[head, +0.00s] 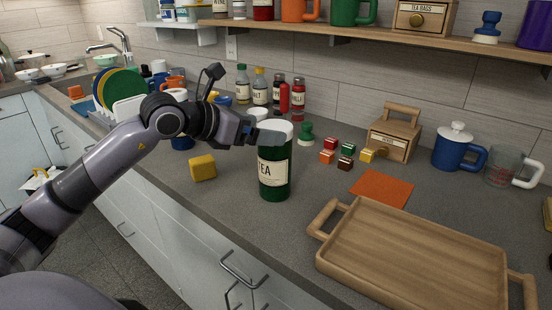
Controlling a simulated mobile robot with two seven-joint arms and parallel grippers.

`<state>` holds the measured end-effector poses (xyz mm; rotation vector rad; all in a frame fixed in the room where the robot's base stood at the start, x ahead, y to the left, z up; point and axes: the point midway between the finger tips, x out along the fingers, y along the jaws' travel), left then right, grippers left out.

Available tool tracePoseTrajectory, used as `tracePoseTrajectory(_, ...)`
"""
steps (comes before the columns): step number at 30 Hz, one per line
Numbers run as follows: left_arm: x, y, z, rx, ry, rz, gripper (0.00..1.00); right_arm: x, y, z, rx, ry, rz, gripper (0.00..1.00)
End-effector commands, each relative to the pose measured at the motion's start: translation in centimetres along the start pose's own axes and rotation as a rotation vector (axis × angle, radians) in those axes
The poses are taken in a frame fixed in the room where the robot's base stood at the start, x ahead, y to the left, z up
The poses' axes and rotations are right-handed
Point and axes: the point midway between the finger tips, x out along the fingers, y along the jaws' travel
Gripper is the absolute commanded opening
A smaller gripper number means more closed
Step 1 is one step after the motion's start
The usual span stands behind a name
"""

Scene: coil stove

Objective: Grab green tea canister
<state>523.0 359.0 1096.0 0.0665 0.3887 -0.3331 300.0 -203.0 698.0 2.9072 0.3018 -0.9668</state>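The green tea canister (275,182) stands upright on the grey counter, with a white lid and a cream label reading TEA. My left gripper (268,134) comes in from the left at the height of the lid. One finger lies across the front left of the canister's top, touching it or very close. The other finger is not clearly seen, so I cannot tell how far apart the fingers are or whether they hold the canister. My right gripper is not in view.
A yellow block (203,168) lies left of the canister. A wooden tray (410,258) fills the front right, with an orange mat (382,188) behind it. Small coloured cubes (327,156) and a green stamp-like piece (306,134) are behind right. Bottles (260,87) stand at the back.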

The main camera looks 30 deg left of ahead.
Motion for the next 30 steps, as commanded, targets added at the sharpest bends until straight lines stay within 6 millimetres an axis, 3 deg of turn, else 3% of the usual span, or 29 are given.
tracePoseTrajectory(10,4.2,0.1,0.1,-0.004,-0.002,-0.002,1.0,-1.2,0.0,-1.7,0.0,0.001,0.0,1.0)
tracePoseTrajectory(20,4.8,0.1,-0.1,0.001,0.0,0.0,1.0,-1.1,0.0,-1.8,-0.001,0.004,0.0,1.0)
tracePoseTrajectory(26,4.8,0.1,-0.1,0.0,0.0,0.0,0.35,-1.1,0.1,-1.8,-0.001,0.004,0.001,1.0)
tracePoseTrajectory(27,4.8,0.1,-0.1,0.0,-0.002,0.0,0.3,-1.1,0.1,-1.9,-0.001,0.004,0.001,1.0)
tracePoseTrajectory(30,4.8,0.1,-0.1,0.0,-0.002,0.0,0.3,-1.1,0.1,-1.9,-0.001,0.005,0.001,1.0)
